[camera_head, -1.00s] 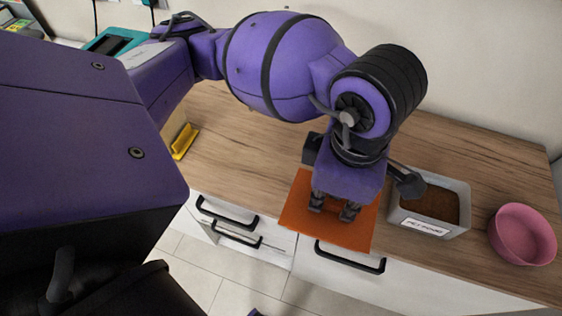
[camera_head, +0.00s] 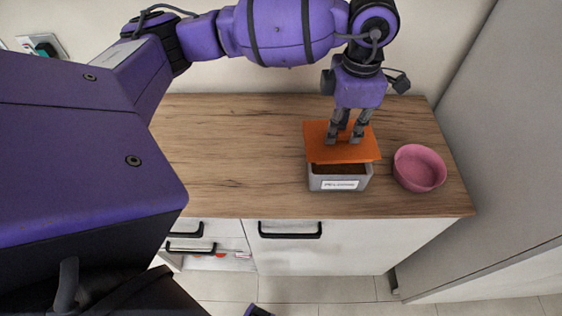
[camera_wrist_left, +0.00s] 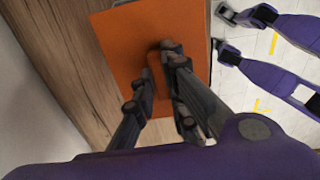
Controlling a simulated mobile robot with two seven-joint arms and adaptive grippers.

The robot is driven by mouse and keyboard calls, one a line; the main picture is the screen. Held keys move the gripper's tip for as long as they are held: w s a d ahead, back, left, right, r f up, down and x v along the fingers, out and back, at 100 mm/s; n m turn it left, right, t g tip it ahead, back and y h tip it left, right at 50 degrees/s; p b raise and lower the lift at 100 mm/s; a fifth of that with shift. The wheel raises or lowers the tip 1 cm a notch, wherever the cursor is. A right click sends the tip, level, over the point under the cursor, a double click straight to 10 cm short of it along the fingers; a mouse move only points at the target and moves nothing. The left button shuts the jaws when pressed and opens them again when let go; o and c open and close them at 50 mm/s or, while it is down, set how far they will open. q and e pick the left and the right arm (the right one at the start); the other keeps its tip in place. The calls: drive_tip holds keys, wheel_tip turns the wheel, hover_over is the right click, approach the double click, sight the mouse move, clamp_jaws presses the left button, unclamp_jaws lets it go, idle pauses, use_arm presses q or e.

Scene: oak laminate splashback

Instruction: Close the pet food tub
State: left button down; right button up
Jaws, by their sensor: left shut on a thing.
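The pet food tub (camera_head: 340,184) is a grey box with a white label on its front, standing on the worktop. Brown food shows in a strip inside it. The orange lid (camera_head: 318,148) is held above the tub, covering its back part in the head view; I cannot tell whether it touches the rim. My left gripper (camera_head: 345,138) is shut on the lid from above. In the left wrist view the orange lid (camera_wrist_left: 125,45) fills the middle, with the fingers (camera_wrist_left: 163,85) on its raised handle. My right gripper is not in the head view as a working hand.
A pink bowl (camera_head: 420,168) stands close to the right of the tub. The wooden worktop (camera_head: 230,145) is clear to the left. A tall grey panel (camera_head: 505,130) bounds the right side, and drawers with black handles (camera_head: 290,230) are below.

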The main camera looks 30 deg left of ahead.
sight(345, 140)
use_arm(q)
drive_tip(key=shift+w+d, duration=0.35)
drive_tip(key=shift+w, duration=0.2)
drive_tip(key=shift+w+d+f+m, duration=0.1)
drive_tip(key=shift+d+m, duration=0.15)
drive_tip(key=shift+m, duration=0.05)
drive_tip(key=shift+a+f, duration=0.25)
drive_tip(key=shift+f, duration=0.35)
drive_tip(key=shift+f+b, duration=0.35)
drive_tip(key=shift+b, duration=0.05)
drive_tip(key=shift+f, duration=0.35)
drive_tip(key=shift+d+f+b, duration=0.1)
drive_tip(key=shift+f+b, duration=0.35)
drive_tip(key=shift+f, duration=0.65)
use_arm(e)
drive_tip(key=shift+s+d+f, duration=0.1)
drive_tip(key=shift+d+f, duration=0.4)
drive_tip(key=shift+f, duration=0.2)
